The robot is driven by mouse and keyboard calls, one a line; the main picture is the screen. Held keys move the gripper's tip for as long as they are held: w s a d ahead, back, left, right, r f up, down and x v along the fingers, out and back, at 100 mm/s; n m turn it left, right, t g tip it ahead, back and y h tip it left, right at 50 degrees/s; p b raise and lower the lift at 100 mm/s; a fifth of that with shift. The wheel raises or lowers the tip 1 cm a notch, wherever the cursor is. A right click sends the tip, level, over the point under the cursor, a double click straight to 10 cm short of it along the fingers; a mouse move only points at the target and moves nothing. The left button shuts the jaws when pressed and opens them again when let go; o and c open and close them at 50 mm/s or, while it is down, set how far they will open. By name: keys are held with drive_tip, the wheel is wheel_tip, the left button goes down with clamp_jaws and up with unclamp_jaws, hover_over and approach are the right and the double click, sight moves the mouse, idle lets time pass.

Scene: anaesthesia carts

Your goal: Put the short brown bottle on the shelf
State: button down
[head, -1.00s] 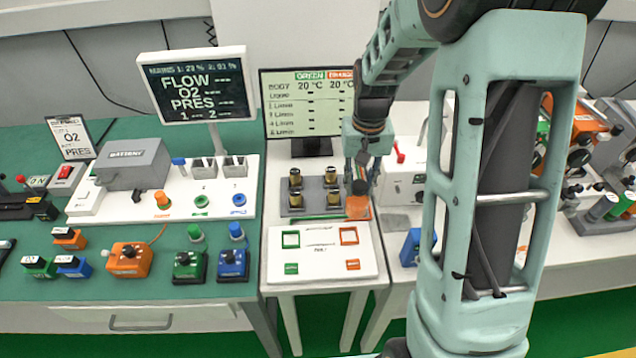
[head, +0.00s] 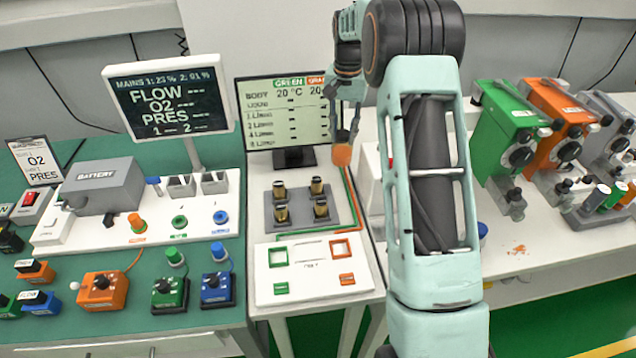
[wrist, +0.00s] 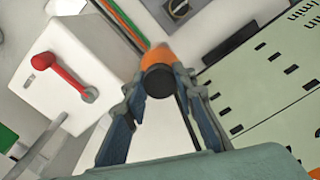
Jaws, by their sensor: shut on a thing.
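My gripper (head: 345,138) is shut on a small orange-brown bottle with a black cap, which I take to be the short brown bottle (head: 341,155). I hold it raised above the counter, in front of the right part of the screen with the GREEN column. In the wrist view the bottle (wrist: 157,55) sits between my fingertips (wrist: 160,84), its round black cap facing the camera. I cannot pick out the shelf for certain in either view.
A grey block with several brass posts (head: 301,207) stands below and left of my gripper. A white box with a red lever (wrist: 62,78) is close by. Green (head: 505,130) and orange (head: 560,125) units stand at right. My own arm hides part of the counter.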

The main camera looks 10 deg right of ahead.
sight(341, 157)
wheel_tip(341, 157, down, 8)
drive_tip(key=shift+f+p, duration=0.15)
drive_tip(key=shift+p, duration=0.4)
drive_tip(key=shift+f, duration=0.1)
drive_tip(key=c, duration=2)
unclamp_jaws()
drive_tip(key=shift+f, duration=0.15)
drive_tip(key=shift+c, duration=0.2)
drive_tip(key=o, duration=0.4)
drive_tip(key=shift+o, duration=0.2)
